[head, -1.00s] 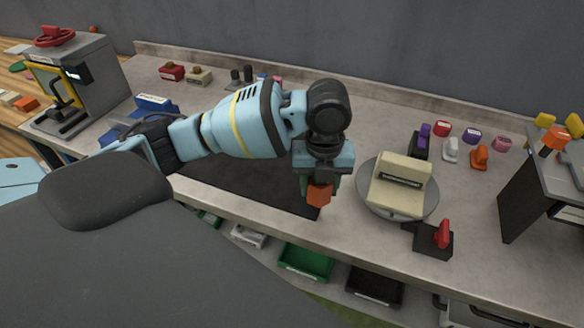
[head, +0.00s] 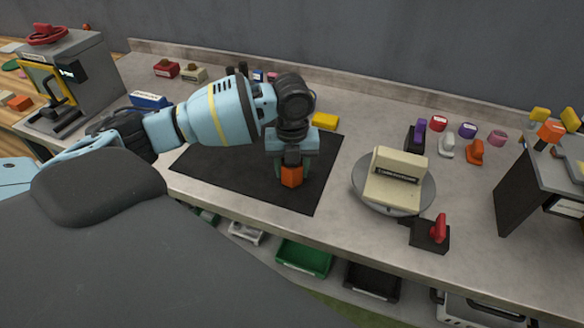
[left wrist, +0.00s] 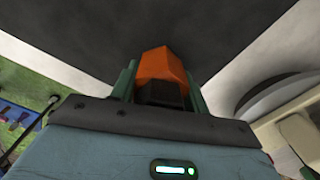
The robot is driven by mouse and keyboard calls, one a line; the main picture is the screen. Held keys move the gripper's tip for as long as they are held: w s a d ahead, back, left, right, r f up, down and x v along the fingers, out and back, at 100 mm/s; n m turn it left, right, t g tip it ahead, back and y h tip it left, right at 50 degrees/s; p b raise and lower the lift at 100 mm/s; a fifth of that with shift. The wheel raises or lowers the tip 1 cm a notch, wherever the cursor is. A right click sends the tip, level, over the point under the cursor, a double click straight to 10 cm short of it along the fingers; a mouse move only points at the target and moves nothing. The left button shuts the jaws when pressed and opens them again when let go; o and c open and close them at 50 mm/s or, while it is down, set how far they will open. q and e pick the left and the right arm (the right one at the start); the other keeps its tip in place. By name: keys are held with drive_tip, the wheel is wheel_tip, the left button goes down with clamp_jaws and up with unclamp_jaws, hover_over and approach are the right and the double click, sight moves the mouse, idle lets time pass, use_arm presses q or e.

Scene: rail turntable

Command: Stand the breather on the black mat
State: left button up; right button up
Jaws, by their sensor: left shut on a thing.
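My left gripper (head: 291,174) is shut on an orange piece with a dark part (head: 291,176), which I take to be the breather. The piece also shows between the fingers in the left wrist view (left wrist: 162,68). The gripper points down over the right part of the black mat (head: 235,184). The piece looks upright; I cannot tell whether its lower end touches the mat. The mat fills much of the top of the left wrist view (left wrist: 150,25). My right gripper is not in view.
Right of the mat, a round turntable (head: 425,197) carries a cream block (head: 396,178). A black base with a red lever (head: 432,234) stands in front of it. A yellow block (head: 325,121) lies behind the mat. A grey machine (head: 75,75) stands at the left. The mat's left part is clear.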

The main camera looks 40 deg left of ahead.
use_arm(q)
drive_tip(key=shift+f, duration=0.2)
drive_tip(key=shift+f, duration=0.15)
drive_tip(key=o, duration=1.1)
drive_tip(key=shift+c, duration=0.2)
wheel_tip(320, 180, up, 12)
drive_tip(key=shift+r+p, duration=0.15)
drive_tip(key=shift+p, duration=0.2)
